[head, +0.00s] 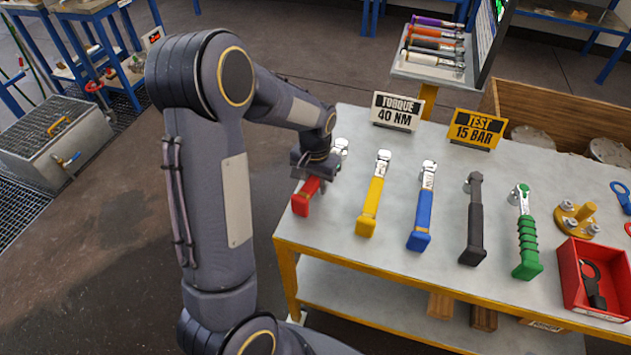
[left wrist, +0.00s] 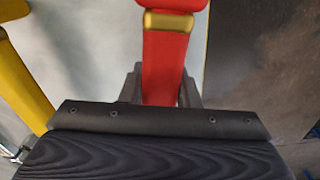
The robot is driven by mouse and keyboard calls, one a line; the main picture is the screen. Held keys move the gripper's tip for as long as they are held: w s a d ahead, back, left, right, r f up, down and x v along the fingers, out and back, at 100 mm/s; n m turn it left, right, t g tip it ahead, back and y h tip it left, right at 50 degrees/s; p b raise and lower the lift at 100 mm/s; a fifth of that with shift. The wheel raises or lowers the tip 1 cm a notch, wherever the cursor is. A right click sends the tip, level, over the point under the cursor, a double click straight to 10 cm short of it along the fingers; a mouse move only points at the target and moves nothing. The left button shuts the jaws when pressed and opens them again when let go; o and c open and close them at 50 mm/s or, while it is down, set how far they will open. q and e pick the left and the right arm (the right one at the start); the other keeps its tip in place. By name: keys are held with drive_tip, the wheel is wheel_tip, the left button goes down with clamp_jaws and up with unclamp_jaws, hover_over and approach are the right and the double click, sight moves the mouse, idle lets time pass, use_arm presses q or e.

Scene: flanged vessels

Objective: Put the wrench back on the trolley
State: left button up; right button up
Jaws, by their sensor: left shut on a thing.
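The red wrench (head: 302,202) is at the left end of a row on the grey-topped, yellow-framed trolley (head: 345,249). My left gripper (head: 313,178) is shut on its red handle, with the head end showing just beyond my wrist. In the left wrist view, the red handle (left wrist: 166,65) runs up between my two dark fingers (left wrist: 161,90). I cannot tell whether the wrench touches the top. My right gripper is not in view.
Yellow (head: 371,200), blue (head: 420,215), black (head: 472,225) and green (head: 526,240) wrenches lie to the right. Behind stand a torque sign (head: 396,112) and a test sign (head: 476,130). A red bin (head: 590,285) is at right; a raised tray (head: 430,70) holds more wrenches.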

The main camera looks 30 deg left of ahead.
use_arm(q)
drive_tip(key=shift+f, duration=0.1)
drive_tip(key=o, duration=1.6)
drive_tip(key=shift+o, duration=0.2)
drive_tip(key=shift+r+p, duration=2.75)
drive_tip(key=shift+r, duration=0.8)
